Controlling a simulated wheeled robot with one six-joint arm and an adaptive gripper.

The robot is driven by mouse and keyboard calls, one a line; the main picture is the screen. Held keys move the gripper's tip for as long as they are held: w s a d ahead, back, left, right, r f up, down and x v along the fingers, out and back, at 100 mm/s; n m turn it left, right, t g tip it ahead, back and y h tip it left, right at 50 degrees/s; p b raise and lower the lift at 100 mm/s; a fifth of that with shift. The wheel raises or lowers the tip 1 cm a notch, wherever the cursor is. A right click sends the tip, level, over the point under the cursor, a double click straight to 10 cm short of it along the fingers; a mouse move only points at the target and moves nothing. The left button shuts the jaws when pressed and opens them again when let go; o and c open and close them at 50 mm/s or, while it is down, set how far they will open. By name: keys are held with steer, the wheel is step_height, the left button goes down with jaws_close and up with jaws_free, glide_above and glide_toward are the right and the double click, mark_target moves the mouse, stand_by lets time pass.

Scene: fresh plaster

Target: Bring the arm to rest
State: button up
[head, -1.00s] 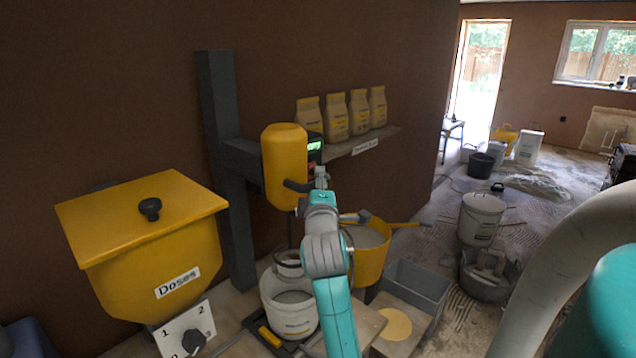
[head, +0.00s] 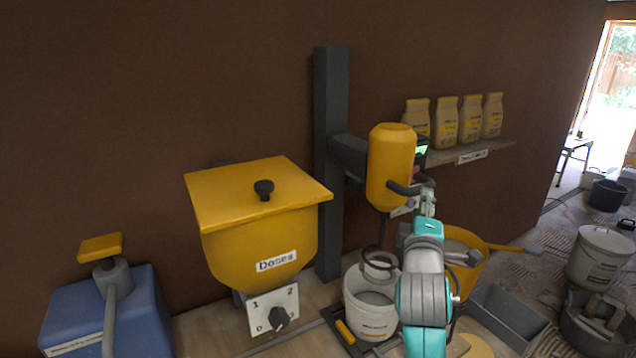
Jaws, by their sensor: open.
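My arm reaches up from the bottom of the head view, with its teal and grey links in front of the bench. My gripper (head: 427,203) is at the arm's far end, small and seen from behind, close to the handle of the yellow mixer (head: 391,165). It is open, and I see nothing held in it. Whether it touches the mixer handle I cannot tell. The links hide part of the yellow bucket (head: 468,274) behind them.
A white bucket (head: 370,318) stands under the mixer on its post (head: 329,250). The yellow dosing hopper (head: 250,235) and a blue pump box (head: 75,322) are to the left. A shelf (head: 500,147) holds several bags. A grey tub (head: 508,315) stands right of the arm.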

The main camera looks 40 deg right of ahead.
steer(key=s+a+f+t+y, duration=0.2)
steer(key=a+f+t+y, duration=0.5)
steer(key=a+f, duration=1.6)
steer(key=s+a+f+m+g+y, duration=0.1)
steer(key=s+a+f+y, duration=0.65)
steer(key=s+a, duration=0.35)
steer(key=s+a+m+g+y, duration=0.1)
steer(key=s+a+m+y, duration=0.1)
steer(key=s, duration=1.1)
steer(key=shift+s+a+f+m, duration=0.2)
steer(key=shift+a+m, duration=0.6)
steer(key=shift+a, duration=0.4)
steer(key=shift+d, duration=0.15)
